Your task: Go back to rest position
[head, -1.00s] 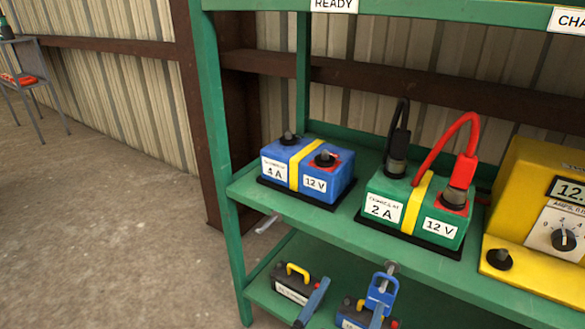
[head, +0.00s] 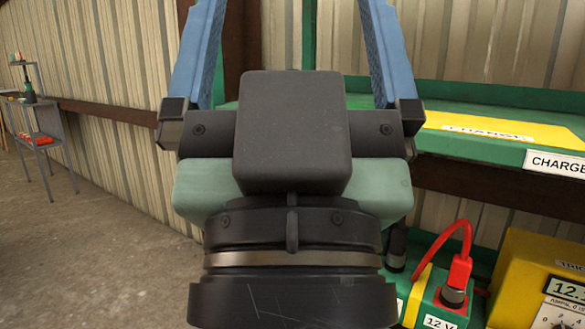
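My gripper (head: 293,35) fills the middle of the head view, close to the camera and pointing up. Its two blue fingers stand wide apart, with nothing between them in the part that shows. The fingertips run to the top edge and may be cut off. The gripper is in front of the green rack and hides much of its left part.
A green rack (head: 480,92) holds a yellow panel (head: 480,122) on its upper shelf. Below are a green battery (head: 441,303) with a red clamp (head: 458,272) on it and a yellow charger (head: 543,258). A grey stand (head: 45,135) is far left; the floor (head: 85,260) there is clear.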

